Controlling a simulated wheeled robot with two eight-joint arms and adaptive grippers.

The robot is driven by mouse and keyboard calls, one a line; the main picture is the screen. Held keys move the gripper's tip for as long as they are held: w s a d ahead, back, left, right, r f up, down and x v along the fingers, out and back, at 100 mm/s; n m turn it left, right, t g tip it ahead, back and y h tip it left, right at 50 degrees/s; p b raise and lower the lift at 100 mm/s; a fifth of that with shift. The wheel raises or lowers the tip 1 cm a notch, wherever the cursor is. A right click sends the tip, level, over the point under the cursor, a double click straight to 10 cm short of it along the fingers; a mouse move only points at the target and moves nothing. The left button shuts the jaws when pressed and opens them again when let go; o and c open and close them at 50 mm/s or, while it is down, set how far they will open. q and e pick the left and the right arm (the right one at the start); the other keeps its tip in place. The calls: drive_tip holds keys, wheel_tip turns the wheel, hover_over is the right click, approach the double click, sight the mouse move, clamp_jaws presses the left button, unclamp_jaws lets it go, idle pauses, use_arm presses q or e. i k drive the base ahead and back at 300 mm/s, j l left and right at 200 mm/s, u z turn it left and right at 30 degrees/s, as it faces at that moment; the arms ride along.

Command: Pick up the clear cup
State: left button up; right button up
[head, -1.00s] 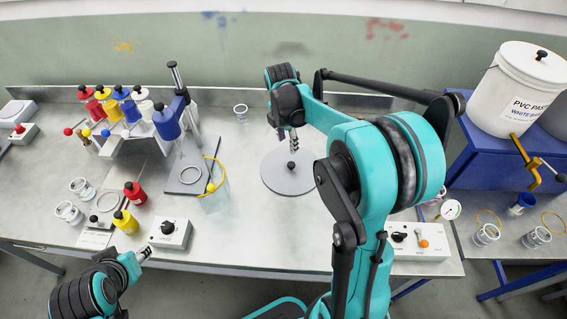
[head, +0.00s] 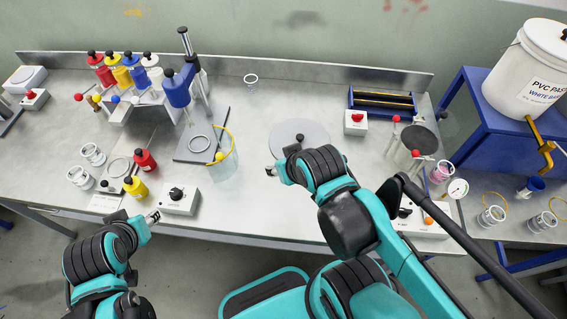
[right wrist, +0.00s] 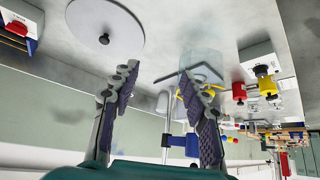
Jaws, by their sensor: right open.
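A clear, pale see-through cup (head: 222,168) with a yellow ring at its rim stands on the bench, left of the round grey disc. It also shows in the right wrist view (right wrist: 202,62), beyond my fingers. Smaller clear cups with white bands stand elsewhere: one at the back (head: 251,79) and two at the left (head: 93,154). My right gripper (head: 272,172) is right of the yellow-rimmed cup and apart from it. Its fingers are spread and empty in the right wrist view (right wrist: 158,82). My left gripper (head: 153,217) is low at the bench's front edge; its jaws are too small to read.
The grey disc (head: 316,133) with a black knob lies behind my right gripper. A stand (head: 196,143) is beside the cup, and a control box (head: 180,200) sits at front left. Colored bottles (head: 125,78) stand at back left. Bare bench lies between cup and disc.

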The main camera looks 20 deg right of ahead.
sight(543, 221)
drive_tip(key=z, duration=3.2)
